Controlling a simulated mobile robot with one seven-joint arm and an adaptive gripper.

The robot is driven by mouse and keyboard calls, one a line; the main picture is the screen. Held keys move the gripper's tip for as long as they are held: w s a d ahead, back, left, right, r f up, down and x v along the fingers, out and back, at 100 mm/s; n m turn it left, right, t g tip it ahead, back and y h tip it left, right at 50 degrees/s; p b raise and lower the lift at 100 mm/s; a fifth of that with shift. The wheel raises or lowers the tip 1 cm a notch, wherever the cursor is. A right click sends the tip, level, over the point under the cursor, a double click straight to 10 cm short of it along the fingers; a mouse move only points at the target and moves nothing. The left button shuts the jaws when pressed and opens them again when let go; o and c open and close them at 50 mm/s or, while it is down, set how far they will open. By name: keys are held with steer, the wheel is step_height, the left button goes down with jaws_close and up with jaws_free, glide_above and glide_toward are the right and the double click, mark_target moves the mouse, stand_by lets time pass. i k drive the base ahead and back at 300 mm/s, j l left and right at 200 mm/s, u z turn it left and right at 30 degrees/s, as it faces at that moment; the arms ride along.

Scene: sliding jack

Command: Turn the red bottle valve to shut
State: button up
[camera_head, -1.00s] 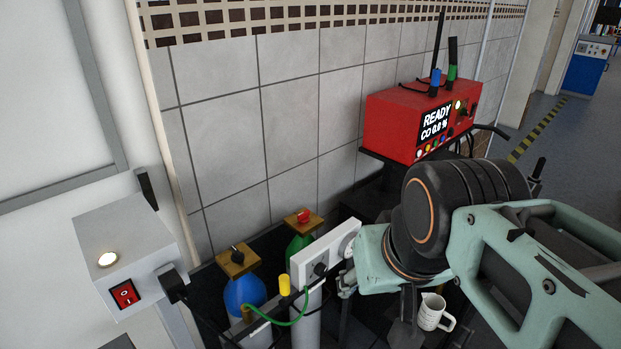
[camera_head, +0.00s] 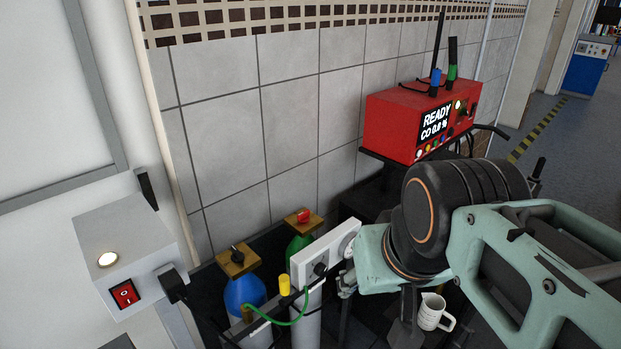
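The red valve knob (camera_head: 303,216) sits on a brass-coloured block on top of a green bottle (camera_head: 299,246), against the tiled wall. A white panel post covers part of the green bottle. Beside it stands a blue bottle (camera_head: 244,292) with a black knob (camera_head: 237,256) on its own brass block. My arm comes in from the right. Its end, with my gripper (camera_head: 346,285), is low beside the white panel, right of and below the red knob and apart from it. The fingers are mostly hidden, so their opening cannot be told.
A white panel (camera_head: 325,252) with a gauge and a black knob stands between my gripper and the bottles. A green hose and black cables run low there. A red analyser (camera_head: 418,115) reads READY. A grey switch box (camera_head: 125,250) is at left, a white mug (camera_head: 434,312) below my arm.

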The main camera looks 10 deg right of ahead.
mark_target(304, 217)
steer(key=i+u, duration=0.1)
steer(key=i, duration=0.9)
steer(key=k+l+u, duration=0.15)
steer(key=i+j+z, duration=0.15)
